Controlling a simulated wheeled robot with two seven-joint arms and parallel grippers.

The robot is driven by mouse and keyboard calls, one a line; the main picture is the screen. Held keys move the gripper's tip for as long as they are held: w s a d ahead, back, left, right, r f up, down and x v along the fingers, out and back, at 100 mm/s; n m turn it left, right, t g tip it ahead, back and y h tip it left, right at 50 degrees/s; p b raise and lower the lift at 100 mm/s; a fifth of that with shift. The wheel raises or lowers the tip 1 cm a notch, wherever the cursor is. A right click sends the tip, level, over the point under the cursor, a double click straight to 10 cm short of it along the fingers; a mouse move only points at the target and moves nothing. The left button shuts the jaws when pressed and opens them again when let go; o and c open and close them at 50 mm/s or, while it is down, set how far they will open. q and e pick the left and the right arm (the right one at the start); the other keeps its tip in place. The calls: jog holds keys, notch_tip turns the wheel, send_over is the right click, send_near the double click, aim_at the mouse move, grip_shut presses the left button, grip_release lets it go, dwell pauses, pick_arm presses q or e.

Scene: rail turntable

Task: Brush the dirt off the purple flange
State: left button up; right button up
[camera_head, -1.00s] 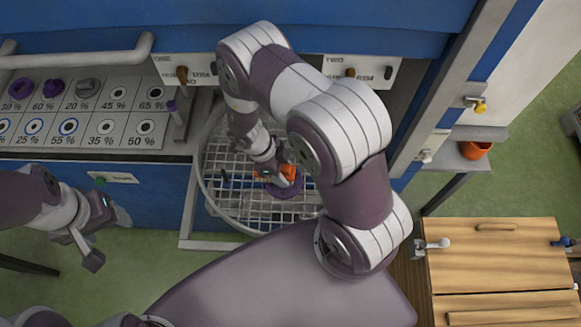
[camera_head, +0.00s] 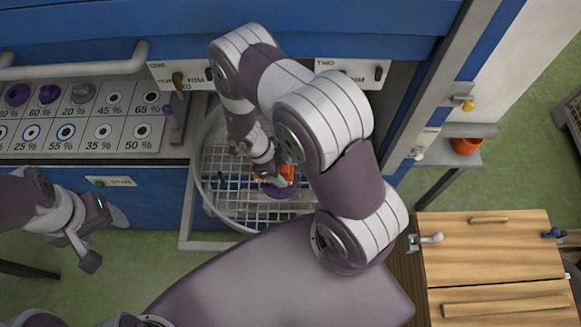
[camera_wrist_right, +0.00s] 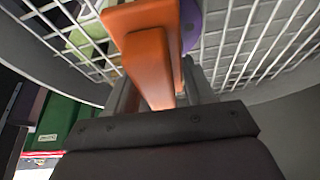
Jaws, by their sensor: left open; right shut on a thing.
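The purple flange (camera_head: 284,188) lies on the round wire turntable (camera_head: 222,190), partly hidden by my right gripper and the orange tool. My right gripper (camera_head: 268,174) is shut on the orange brush (camera_head: 287,173), at the flange. In the right wrist view the orange brush (camera_wrist_right: 148,52) rises from between the fingers, and a purple edge of the flange (camera_wrist_right: 191,24) shows beside it. The brush's bristles and any dirt cannot be made out. My left gripper (camera_head: 105,240) is open and empty, left of the turntable in front of the blue cabinet.
A panel (camera_head: 85,122) of labelled percent sockets stands at the left, with purple and grey parts on its back row. A wooden table (camera_head: 490,262) is at the lower right. An orange pot (camera_head: 466,146) sits on a shelf at the right. The blue housing rises behind the turntable.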

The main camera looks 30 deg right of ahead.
aim_at(295, 181)
jog(key=shift+w+a, duration=0.2)
jog(key=shift+a, duration=0.15)
jog(key=d, duration=0.1)
jog(key=s+d, duration=0.1)
jog(key=d, duration=0.1)
jog(key=s+d, duration=0.1)
jog(key=shift+s+d, duration=0.15)
jog(key=shift+s, duration=0.1)
jog(key=shift+w+a+r+p, duration=0.15)
jog(key=shift+a+p, duration=0.15)
jog(key=shift+p, duration=0.15)
jog(key=a, duration=0.1)
jog(key=w+a+p, duration=0.1)
jog(key=shift+w+a, duration=0.6)
jog(key=shift+a, duration=0.25)
